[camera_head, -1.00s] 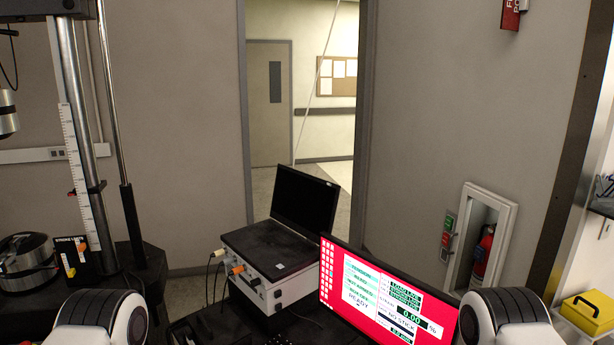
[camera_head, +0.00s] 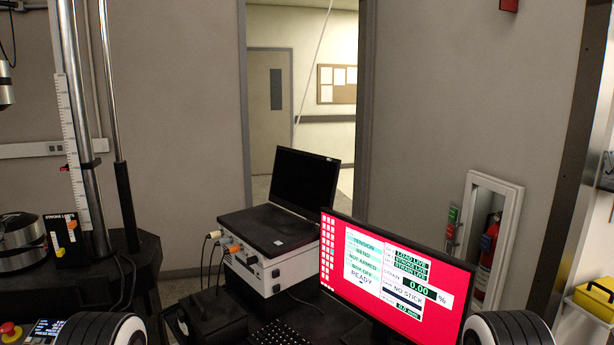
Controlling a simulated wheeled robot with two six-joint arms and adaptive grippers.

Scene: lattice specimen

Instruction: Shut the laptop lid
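A black laptop (camera_head: 303,184) stands open on a white instrument box (camera_head: 272,274). Its lid is up, with a dark screen facing me, and its base (camera_head: 268,228) lies flat on the box. The lower right of the box is hidden behind a red-screened monitor. Neither gripper is in view. Only rounded white and black parts of my own arms show at the bottom left and bottom right edges, well apart from the laptop.
The red monitor (camera_head: 394,278) stands in front and right of the laptop. A keyboard (camera_head: 279,334) lies below it. Cables (camera_head: 216,259) hang from the box's front. A testing frame (camera_head: 78,150) is at left. A fire extinguisher (camera_head: 488,250) sits in a wall cabinet at right.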

